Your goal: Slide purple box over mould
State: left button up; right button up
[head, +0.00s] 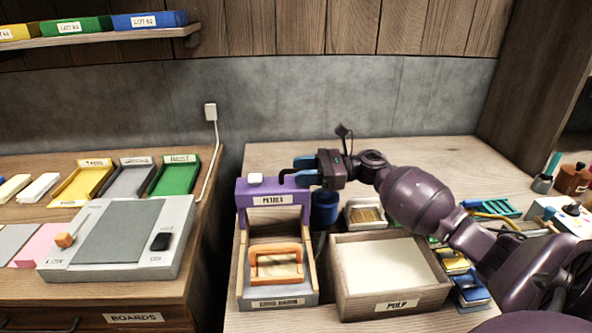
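The purple box (244,192), with a white label on its front and a white knob on top, sits across the back of a light wooden frame (312,270) on the right table. The orange mould (262,250), shaped like an open frame with a bar, lies inside the wooden frame in front of the purple box. My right gripper (300,172) reaches in from the right with its blue fingertips at the box's upper right corner, beside a dark curved handle. Whether its fingers close on that handle is not clear. My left gripper is out of view.
A wooden pulp box (342,301) stands right of the frame, with a small tray (353,222) and a blue jar (324,212) behind it. A grey scale (172,262) and coloured trays stand on the left counter. A gap separates the two tables.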

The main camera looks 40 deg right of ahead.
jog(key=shift+x, duration=0.95)
grip_shut()
